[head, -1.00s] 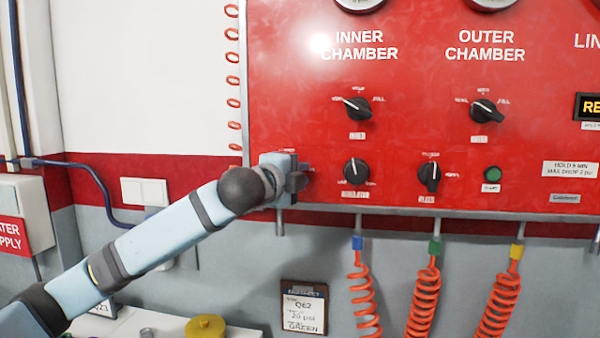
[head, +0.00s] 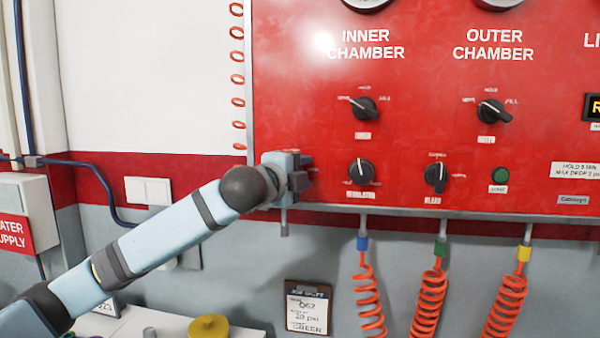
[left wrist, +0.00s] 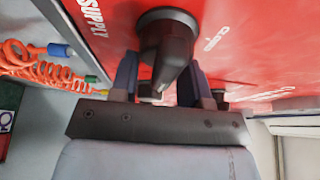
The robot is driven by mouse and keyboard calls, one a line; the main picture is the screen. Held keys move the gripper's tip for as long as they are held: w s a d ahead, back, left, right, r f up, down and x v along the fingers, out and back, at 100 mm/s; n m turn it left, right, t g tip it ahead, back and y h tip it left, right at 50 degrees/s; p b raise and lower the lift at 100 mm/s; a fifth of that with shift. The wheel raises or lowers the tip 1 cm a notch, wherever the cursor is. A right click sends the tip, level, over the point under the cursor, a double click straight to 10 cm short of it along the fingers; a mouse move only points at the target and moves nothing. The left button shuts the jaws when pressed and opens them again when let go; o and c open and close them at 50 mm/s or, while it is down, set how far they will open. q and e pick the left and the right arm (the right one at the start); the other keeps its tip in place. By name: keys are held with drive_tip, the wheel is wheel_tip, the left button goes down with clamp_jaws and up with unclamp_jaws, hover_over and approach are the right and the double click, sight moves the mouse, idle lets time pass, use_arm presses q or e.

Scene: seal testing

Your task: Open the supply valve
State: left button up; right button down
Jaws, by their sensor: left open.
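The supply valve is a black knob (left wrist: 167,40) on the red panel, beside the printed word SUPPLY in the left wrist view. My left gripper (left wrist: 160,82) is open, with one blue-grey finger on each side of the knob. Contact between fingers and knob cannot be made out. In the head view my left gripper (head: 300,178) is at the panel's lower left corner and hides the knob. My right gripper is not in view.
The red panel (head: 300,100) also carries the regulator knob (head: 361,172), bleed knob (head: 436,177), inner chamber knob (head: 364,107), outer chamber knob (head: 494,110) and a green button (head: 500,175). Orange coiled hoses (head: 370,300) hang below. A clipboard (head: 307,308) is lower down.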

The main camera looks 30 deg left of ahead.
use_arm(q)
drive_tip(key=shift+s, duration=0.1)
drive_tip(key=shift+s+f, duration=0.1)
drive_tip(key=shift+s, duration=0.15)
drive_tip(key=s+a+b, duration=0.1)
drive_tip(key=s+b, duration=0.3)
drive_tip(key=s, duration=0.9)
drive_tip(key=shift+a, duration=0.4)
